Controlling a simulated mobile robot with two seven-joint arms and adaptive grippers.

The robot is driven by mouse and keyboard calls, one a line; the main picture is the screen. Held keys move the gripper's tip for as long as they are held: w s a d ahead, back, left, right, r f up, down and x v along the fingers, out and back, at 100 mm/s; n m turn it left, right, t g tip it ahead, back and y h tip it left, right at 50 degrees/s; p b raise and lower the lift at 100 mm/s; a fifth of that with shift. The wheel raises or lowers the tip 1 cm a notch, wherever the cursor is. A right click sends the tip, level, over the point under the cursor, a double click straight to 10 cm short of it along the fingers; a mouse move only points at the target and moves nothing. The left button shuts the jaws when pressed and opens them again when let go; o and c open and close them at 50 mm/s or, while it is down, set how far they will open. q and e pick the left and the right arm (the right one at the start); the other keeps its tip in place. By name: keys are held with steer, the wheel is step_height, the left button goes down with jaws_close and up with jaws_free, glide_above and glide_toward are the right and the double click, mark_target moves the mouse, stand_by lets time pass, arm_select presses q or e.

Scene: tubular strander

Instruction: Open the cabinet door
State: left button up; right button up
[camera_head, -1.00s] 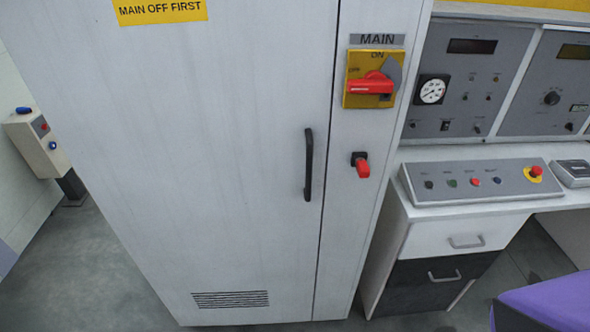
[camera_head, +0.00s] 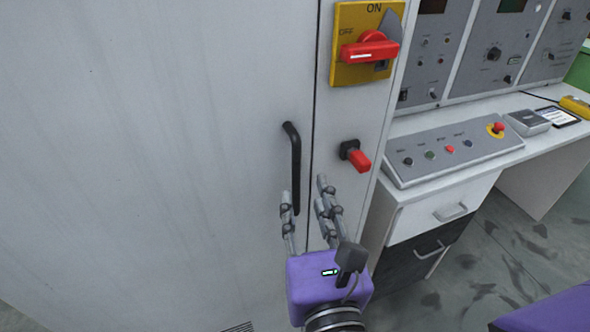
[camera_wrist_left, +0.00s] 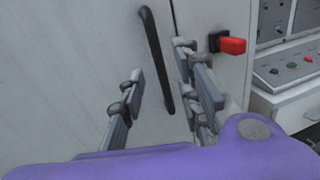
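The grey cabinet door (camera_head: 160,150) stands shut, its right edge against a narrow fixed panel. Its black vertical bar handle (camera_head: 296,165) is near that edge. My left gripper (camera_head: 306,200) is open in front of the door, with its fingers on either side of the handle's lower part in the head view. In the left wrist view the handle (camera_wrist_left: 157,60) shows between the spread fingers and nothing is gripped. I cannot tell whether a finger touches the handle. My right gripper is not in view; a purple part at the lower right is mine.
A red rotary main switch (camera_head: 368,48) on a yellow plate and a smaller red-handled switch (camera_head: 358,157) sit on the fixed panel, the latter close to my right-hand fingers. A control desk (camera_head: 450,150) with drawers stands right of the cabinet.

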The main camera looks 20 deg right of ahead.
mark_target(297, 178)
arm_select(q)
steer(key=shift+n, duration=0.3)
steer(key=w, duration=0.2)
steer(key=w+p, duration=0.1)
steer(key=w, duration=0.1)
steer(key=w+d, duration=0.1)
steer(key=w, duration=0.2)
steer(key=shift+f+p, duration=0.15)
steer(key=shift+p, duration=0.15)
steer(key=shift+w+d+f, duration=0.1)
steer(key=shift+w, duration=0.2)
steer(key=c, duration=0.7)
jaws_close()
